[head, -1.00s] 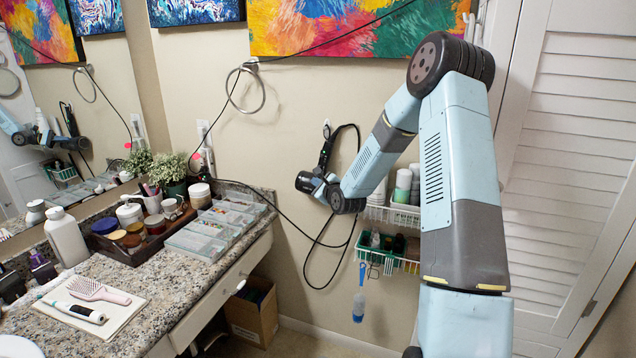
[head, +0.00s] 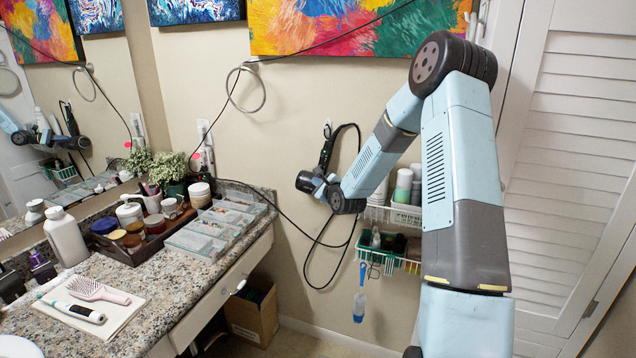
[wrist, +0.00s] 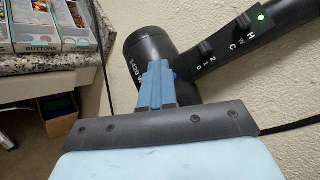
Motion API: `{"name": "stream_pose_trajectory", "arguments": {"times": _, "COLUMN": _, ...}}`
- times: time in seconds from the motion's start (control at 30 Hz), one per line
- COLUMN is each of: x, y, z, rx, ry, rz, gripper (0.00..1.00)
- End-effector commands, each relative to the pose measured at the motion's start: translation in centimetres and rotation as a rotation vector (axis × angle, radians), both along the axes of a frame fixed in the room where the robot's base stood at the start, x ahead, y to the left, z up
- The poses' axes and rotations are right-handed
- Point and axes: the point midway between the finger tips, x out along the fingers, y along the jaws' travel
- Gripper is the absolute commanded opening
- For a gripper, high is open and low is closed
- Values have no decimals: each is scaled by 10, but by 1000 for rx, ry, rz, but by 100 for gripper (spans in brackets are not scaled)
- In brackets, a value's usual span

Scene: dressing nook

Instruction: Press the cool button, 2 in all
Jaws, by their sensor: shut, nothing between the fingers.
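A black hair dryer hangs on the wall; its round barrel (wrist: 150,50) and its handle (wrist: 235,40) show in the wrist view. The handle carries two black slide switches, one (wrist: 243,23) beside the letters H, W, C and one (wrist: 207,47) beside 2, 1, 0. A small green light (wrist: 262,17) glows farther up the handle. My gripper (wrist: 157,69) is shut and empty, its blue fingertips in front of the barrel's lower right side, near the handle's root. I cannot make out the cool button or tell whether the fingertips touch the dryer. The head view also shows the dryer (head: 304,182).
A granite counter (head: 150,290) with trays and jars is at the left. A wire rack (head: 392,216) with bottles is on the wall just right of the dryer. The dryer's black cord loops below it. A louvred door (head: 560,180) stands at the right.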

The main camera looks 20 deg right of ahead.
Motion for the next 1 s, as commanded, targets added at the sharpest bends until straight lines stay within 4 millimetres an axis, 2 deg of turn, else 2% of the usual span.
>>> {"name": "stream_pose_trajectory", "arguments": {"times": 0.03, "x": -1, "y": -8, "z": -2, "rx": -1, "ry": 5, "rz": -14, "gripper": 0}}
{"name": "stream_pose_trajectory", "arguments": {"times": 0.37, "x": -4, "y": -3, "z": -4, "rx": -1, "ry": 9, "rz": -8, "gripper": 0}}
{"name": "stream_pose_trajectory", "arguments": {"times": 1.0, "x": -42, "y": 28, "z": 4, "rx": 0, "ry": 6, "rz": 2, "gripper": 0}}
